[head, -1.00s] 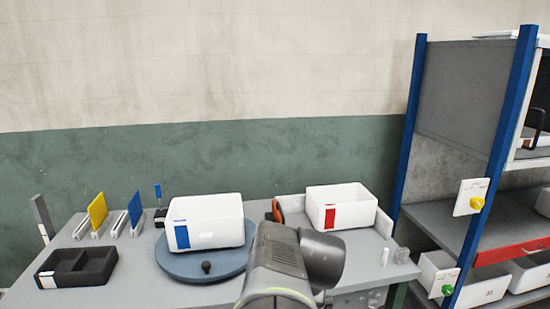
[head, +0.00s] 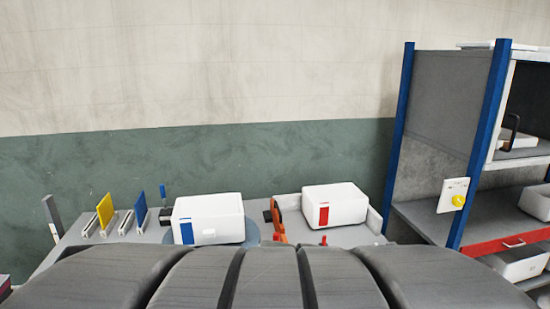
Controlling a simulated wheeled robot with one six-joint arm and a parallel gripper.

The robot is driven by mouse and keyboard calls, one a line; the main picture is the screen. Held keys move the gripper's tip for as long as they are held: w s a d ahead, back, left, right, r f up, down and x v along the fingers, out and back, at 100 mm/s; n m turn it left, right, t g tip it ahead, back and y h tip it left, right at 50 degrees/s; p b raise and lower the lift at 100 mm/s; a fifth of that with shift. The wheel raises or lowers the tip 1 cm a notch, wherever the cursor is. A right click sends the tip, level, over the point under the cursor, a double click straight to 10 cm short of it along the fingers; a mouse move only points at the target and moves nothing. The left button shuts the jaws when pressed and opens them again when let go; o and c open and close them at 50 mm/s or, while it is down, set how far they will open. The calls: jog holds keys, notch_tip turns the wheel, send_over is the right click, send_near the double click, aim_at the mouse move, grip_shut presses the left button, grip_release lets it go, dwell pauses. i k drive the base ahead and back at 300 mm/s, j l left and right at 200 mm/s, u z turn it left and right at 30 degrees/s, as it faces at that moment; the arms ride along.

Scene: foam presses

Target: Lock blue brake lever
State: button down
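A small blue lever (head: 163,190) stands upright on a black base (head: 166,213) at the back of the table, just left of a white bin with a blue label (head: 213,208). I take it for the brake lever. The bin sits on a round blue-grey turntable (head: 252,232), mostly hidden now. My gripper is not in view. Large dark grey ribbed parts, apparently my own arm close to the camera, fill the bottom of the picture and hide the table's front.
A white bin with a red label (head: 345,200) stands to the right, with an orange part (head: 279,220) beside it. Yellow (head: 105,210) and blue (head: 140,207) plates stand in holders at left. A blue-posted shelf rack (head: 487,140) with a yellow button (head: 458,200) is at right.

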aim_at(162, 187)
jog(key=k+j, duration=0.1)
jog(key=i+j+u, duration=0.45)
jog(key=i+j, duration=0.25)
jog(key=j, duration=0.15)
jog(key=i+j+u, duration=0.45)
jog(key=i, duration=0.35)
jog(key=j, duration=0.1)
